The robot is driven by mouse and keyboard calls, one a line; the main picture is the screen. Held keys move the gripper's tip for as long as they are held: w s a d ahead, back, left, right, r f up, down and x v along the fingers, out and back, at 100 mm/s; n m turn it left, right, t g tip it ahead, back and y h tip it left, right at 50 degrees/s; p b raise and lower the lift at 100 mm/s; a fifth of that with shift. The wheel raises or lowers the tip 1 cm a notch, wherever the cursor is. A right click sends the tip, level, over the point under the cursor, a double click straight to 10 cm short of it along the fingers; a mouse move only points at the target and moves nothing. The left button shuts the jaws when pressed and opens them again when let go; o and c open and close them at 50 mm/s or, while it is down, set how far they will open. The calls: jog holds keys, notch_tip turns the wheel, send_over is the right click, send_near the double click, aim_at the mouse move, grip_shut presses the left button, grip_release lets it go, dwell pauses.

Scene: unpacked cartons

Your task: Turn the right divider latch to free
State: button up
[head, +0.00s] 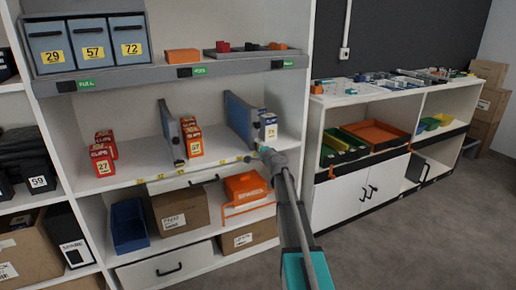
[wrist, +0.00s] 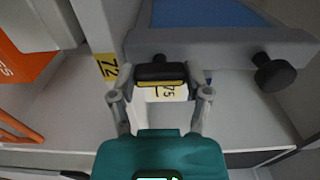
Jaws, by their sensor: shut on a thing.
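The right divider (head: 240,118) is a blue panel in a grey frame, standing upright on the middle shelf. In the wrist view its grey frame (wrist: 225,48) runs across the top. Its latch (wrist: 160,72) looks like a short black bar with a yellow lower edge, at the frame's front end. My gripper (head: 263,150) is at the front lower end of this divider. In the wrist view my gripper (wrist: 161,80) has one finger at each end of the bar and is shut on it. The latch is too small to make out in the head view.
A left divider (head: 171,134) stands on the same shelf, with orange boxes (head: 192,142) between the two. Blue-and-white boxes (head: 268,126) stand just right of the right divider. A black knob (wrist: 274,72) is right of my gripper. An orange bin (head: 246,187) sits below.

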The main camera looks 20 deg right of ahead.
jog(key=shift+w, duration=0.1)
jog(key=o, duration=1.2)
jog(key=shift+c, duration=0.2)
jog(key=s, duration=1.2)
jog(key=shift+d, duration=0.2)
